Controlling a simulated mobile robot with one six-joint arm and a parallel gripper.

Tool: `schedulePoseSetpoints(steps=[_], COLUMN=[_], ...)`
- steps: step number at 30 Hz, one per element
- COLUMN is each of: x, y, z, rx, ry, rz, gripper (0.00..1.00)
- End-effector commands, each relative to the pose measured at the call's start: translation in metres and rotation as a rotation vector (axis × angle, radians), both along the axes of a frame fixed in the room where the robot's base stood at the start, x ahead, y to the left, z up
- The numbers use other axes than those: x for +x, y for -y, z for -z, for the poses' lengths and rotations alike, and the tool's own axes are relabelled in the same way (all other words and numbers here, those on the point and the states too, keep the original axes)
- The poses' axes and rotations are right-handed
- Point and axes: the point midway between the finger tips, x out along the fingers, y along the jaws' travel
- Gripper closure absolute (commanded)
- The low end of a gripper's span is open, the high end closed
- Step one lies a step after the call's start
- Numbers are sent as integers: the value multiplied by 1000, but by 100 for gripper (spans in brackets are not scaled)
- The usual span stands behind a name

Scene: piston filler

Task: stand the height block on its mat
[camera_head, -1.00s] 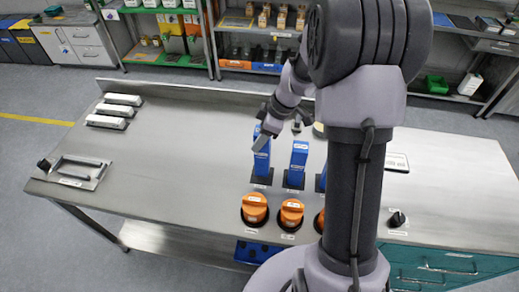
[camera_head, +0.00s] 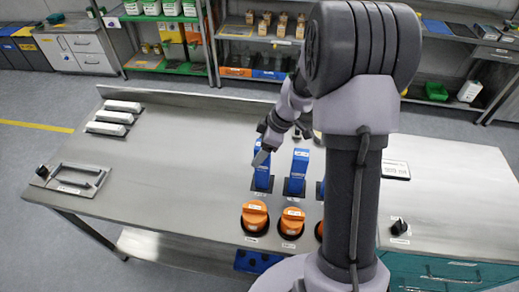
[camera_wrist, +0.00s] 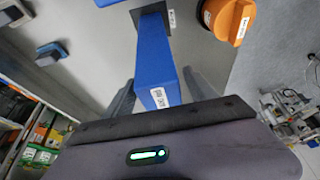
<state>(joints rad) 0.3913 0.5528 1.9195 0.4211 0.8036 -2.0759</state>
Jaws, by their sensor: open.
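A tall blue block (camera_head: 262,172) stands upright on a dark mat (camera_head: 258,189) in the head view, leftmost of a row of blue blocks. A second blue block (camera_head: 299,162) stands to its right. A third (camera_head: 322,189) is mostly hidden by my arm. My gripper (camera_head: 264,150) is open at the top of the leftmost block. In the wrist view the open fingers (camera_wrist: 158,92) lie one on each side of a blue block (camera_wrist: 155,60), with a dark mat (camera_wrist: 150,14) at its foot. I cannot tell whether the fingers touch it.
Orange knob-like pieces (camera_head: 254,214) (camera_head: 292,219) stand in front of the blocks. Three white pieces (camera_head: 122,106) lie at the table's back left. A handled plate (camera_head: 75,178) is at the left edge. The left-middle tabletop is clear. A black knob (camera_head: 399,227) is at right.

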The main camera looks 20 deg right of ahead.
Motion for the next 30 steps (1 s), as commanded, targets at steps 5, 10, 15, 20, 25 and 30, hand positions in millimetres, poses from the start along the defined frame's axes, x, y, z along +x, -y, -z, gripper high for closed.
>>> schedulePoseSetpoints(steps=[5,10,15,20,25,30], x=[-9,-19,-24,-55,-144,-212], y=[16,30,35,-15,-93,-124], z=[-50,-89,-109,-167,-228,-235], rx=[-3,-2,-2,0,105,286], ry=[6,5,2,-32,-56,-66], rz=[3,3,9,250,773,1159], gripper=[35,35,35,35,35,35])
